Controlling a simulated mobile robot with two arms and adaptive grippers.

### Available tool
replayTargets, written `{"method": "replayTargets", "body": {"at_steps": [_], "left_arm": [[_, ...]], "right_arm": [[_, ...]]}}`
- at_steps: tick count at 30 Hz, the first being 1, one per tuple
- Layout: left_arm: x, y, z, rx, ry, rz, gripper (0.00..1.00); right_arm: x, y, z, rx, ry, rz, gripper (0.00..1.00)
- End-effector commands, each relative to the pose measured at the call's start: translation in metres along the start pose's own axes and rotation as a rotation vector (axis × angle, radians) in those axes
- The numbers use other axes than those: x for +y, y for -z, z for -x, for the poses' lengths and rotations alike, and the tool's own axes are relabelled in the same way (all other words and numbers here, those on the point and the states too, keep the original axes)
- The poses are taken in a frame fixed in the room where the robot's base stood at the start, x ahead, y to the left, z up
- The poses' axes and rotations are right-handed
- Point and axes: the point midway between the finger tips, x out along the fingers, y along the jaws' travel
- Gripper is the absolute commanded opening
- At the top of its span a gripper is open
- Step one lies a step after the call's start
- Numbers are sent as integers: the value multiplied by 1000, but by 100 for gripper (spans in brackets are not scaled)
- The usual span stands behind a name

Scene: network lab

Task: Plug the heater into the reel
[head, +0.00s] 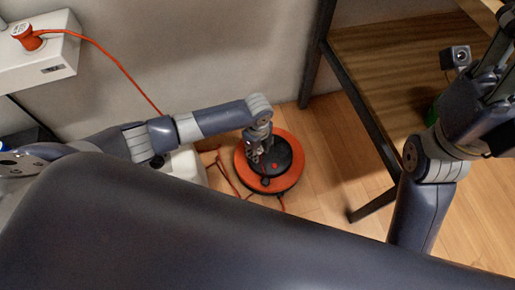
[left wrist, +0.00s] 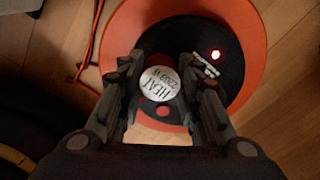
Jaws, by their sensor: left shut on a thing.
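The reel (head: 291,181) is an orange disc with a black hub, flat on the wood floor. It also fills the middle of the left wrist view (left wrist: 256,30), with a small red light lit on the hub. My left gripper (head: 257,153) points down over the hub. It is shut on the heater plug (left wrist: 160,82), whose round white label reads "HEAT 2200 W". The plug is over the hub; I cannot tell whether it is seated in a socket. The fingers hide its sides. My right gripper (head: 490,78) is partly in view at the upper right, its jaws unclear.
A white wall box (head: 58,63) at the upper left holds an orange plug (head: 27,38) with an orange cord hanging down. Red cord (head: 228,178) lies left of the reel. A white object (head: 188,167) sits beneath my left arm. A dark-framed wooden shelf (head: 385,60) stands at right.

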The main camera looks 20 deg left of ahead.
Motion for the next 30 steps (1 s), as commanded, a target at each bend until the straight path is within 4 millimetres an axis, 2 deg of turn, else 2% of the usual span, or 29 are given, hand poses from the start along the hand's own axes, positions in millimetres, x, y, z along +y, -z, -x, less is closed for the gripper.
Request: {"method": "replayTargets", "body": {"at_steps": [13,14,16,17,26,30], "left_arm": [[0,0,-10,0,0,0,10],[0,0,-9,0,0,0,36],[0,0,-9,0,0,0,52],[0,0,-9,0,0,0,55],[0,0,-9,0,0,0,55],[0,0,0,0,1,-1,55]], "right_arm": [[-1,4,-4,23,8,2,50],[-1,4,-5,25,8,2,50],[-1,4,-6,26,7,2,50],[-1,4,-6,26,6,2,50],[0,2,-4,18,3,3,50],[0,2,-4,16,4,3,50]]}}
